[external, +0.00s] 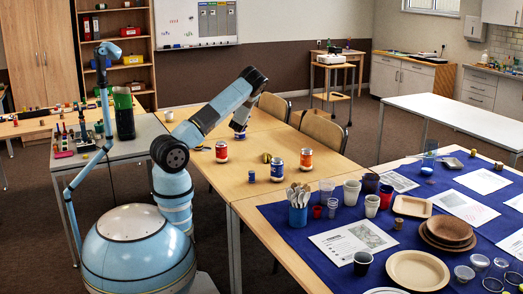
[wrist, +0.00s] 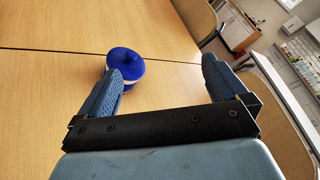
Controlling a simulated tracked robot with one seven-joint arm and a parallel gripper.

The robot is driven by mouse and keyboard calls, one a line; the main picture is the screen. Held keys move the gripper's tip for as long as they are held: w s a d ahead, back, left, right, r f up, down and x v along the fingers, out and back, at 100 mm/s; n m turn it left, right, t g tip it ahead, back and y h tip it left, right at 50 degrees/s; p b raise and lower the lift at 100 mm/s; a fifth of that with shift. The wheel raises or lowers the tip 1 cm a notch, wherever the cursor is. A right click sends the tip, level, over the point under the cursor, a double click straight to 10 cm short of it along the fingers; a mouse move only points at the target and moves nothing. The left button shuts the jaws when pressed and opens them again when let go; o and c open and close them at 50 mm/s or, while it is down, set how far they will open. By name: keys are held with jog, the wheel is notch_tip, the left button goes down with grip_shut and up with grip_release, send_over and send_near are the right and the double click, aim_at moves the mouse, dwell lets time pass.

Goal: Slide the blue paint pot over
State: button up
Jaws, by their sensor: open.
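A round blue paint pot (wrist: 126,66) with a blue lid and a pale band stands upright on the wooden table in the wrist view, near the seam between two table tops. My gripper (wrist: 162,76) is open, with nothing between its fingers. The pot is just past the left fingertip, which hides part of its lower left; whether they touch I cannot tell. In the external view my gripper (external: 242,116) points down over the middle of the table, with a small blue and white pot (external: 240,135) just below it.
Red-labelled cans (external: 221,152) and (external: 306,159), a blue can (external: 277,168), a small dark yellow object (external: 266,157) and a small blue item (external: 251,177) stand nearby. Chairs (external: 322,130) line the table's far right edge. The tabletop left of the pot (wrist: 45,75) is clear.

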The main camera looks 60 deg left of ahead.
aim_at(238, 133)
jog(key=a+f+m+t, duration=0.1)
jog(key=f+m, duration=0.1)
jog(key=m, duration=0.1)
jog(key=a+f+m+t, duration=0.1)
jog(key=a+f+m, duration=0.1)
jog(key=f, duration=0.1)
jog(key=s+a+f+m+t, duration=0.1)
jog(key=a+f+m, duration=0.1)
jog(key=f+m, duration=0.1)
jog(key=shift+a+m+y, duration=0.25)
jog(key=shift+m+y, duration=0.05)
jog(key=shift+y, duration=0.1)
jog(key=shift+a+f+m+t, duration=0.2)
jog(key=shift+f+m+t, duration=0.3)
jog(key=shift+f+m, duration=0.4)
jog(key=shift+r, duration=0.1)
jog(key=shift+x, duration=2.5)
jog(key=c, duration=1.2)
jog(key=shift+d+f, duration=0.1)
jog(key=shift+d, duration=4.95)
jog(key=shift+d+f, duration=0.15)
jog(key=shift+d, duration=4.9)
